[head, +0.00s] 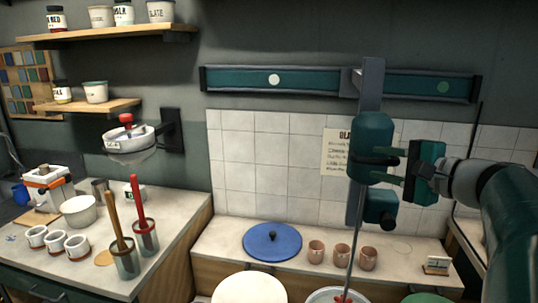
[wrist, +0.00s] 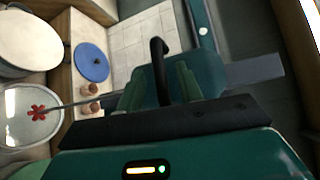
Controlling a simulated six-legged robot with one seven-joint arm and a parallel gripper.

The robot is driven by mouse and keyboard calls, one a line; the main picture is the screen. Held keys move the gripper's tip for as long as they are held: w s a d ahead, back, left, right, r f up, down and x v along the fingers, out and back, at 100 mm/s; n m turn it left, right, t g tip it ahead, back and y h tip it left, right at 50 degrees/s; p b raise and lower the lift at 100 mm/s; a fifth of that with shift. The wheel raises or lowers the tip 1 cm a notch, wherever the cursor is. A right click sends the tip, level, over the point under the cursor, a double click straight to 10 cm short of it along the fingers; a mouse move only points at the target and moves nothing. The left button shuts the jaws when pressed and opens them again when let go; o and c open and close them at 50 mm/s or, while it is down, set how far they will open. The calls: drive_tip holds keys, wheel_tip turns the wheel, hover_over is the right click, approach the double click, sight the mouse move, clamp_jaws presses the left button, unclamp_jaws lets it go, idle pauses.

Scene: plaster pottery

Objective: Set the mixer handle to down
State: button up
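The mixer is a teal housing (head: 372,140) on a grey upright that hangs from the wall rail. Its thin shaft runs down to a bowl (head: 338,295) with a red stirrer, also seen in the wrist view (wrist: 38,113). My gripper (head: 391,166) is level with the housing, on its right side, with its two fingers spread apart. In the wrist view a black hooked handle (wrist: 159,65) lies between the green fingers of my gripper (wrist: 160,85), with gaps visible beside it.
The teal wall rail (head: 310,80) runs behind the mixer. A blue disc (head: 272,243) and pinkish cups (head: 342,252) stand on the low counter. A white round vessel (head: 249,290) is at the front. The left counter holds pots with tools.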

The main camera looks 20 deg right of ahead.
drive_tip(key=shift+x, duration=1.2)
drive_tip(key=shift+c, duration=0.3)
clamp_jaws()
wheel_tip(320, 180, down, 20)
drive_tip(key=shift+r, duration=0.2)
drive_tip(key=shift+s+a, duration=0.1)
